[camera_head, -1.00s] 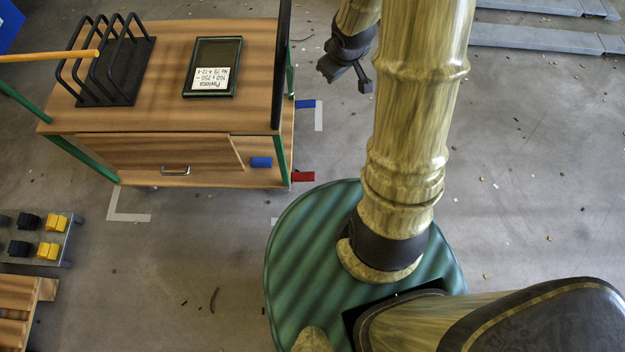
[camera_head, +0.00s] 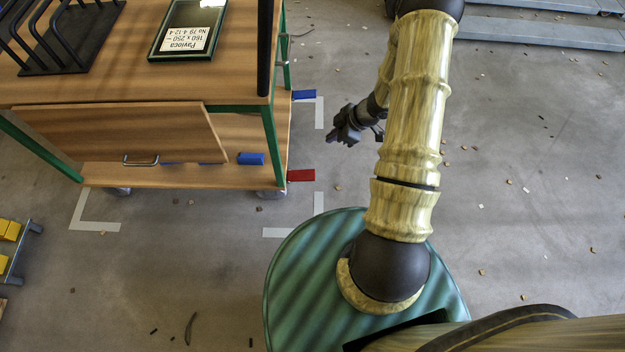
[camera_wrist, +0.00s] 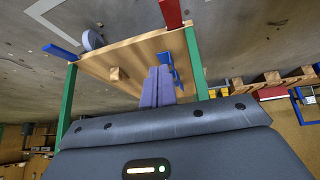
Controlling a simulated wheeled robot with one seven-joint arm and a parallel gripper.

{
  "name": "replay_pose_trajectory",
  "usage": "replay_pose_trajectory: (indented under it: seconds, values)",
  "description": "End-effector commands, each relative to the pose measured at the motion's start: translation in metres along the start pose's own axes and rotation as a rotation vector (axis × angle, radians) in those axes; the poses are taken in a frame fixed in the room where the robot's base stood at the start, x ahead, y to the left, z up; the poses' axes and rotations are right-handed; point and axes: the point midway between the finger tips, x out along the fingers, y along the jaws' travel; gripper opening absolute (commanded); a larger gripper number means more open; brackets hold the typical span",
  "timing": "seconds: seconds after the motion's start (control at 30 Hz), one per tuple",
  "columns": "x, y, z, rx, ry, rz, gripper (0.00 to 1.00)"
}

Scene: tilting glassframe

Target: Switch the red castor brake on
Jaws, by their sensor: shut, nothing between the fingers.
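The red castor brake (camera_head: 301,175) is a flat red tab sticking out from the near right lower corner of a wooden cart (camera_head: 140,92) with green legs. It also shows at the top of the wrist view (camera_wrist: 171,13). A blue tab (camera_head: 304,95) sticks out at the cart's far right corner and shows at the left of the wrist view (camera_wrist: 60,52). My gripper (camera_head: 335,138) is to the right of the cart, between the two tabs in the picture and apart from both. Its fingers (camera_wrist: 158,86) are shut and empty.
A blue block (camera_head: 250,158) lies on the cart's lower shelf beside a tilted wooden panel with a handle (camera_head: 141,161). A black rack (camera_head: 62,40) and a framed glass with a label (camera_head: 188,30) are on top. The floor right of the cart is open.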

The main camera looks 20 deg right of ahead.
Motion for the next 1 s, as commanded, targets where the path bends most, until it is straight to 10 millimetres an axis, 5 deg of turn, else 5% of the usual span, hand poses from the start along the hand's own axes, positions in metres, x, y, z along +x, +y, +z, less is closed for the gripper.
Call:
replay_pose_trajectory:
  seconds: [0.03, 0.13, 0.67, 1.0]
  values:
    - [0.026, -0.007, 0.017, -0.015, 0.023, -0.029, 0.0]
    - [0.044, -0.017, 0.029, -0.045, 0.059, -0.072, 0.0]
    - [0.051, -0.023, 0.033, -0.061, 0.081, -0.095, 0.0]
    - [0.096, -0.025, 0.038, -0.049, 0.081, -0.088, 0.0]
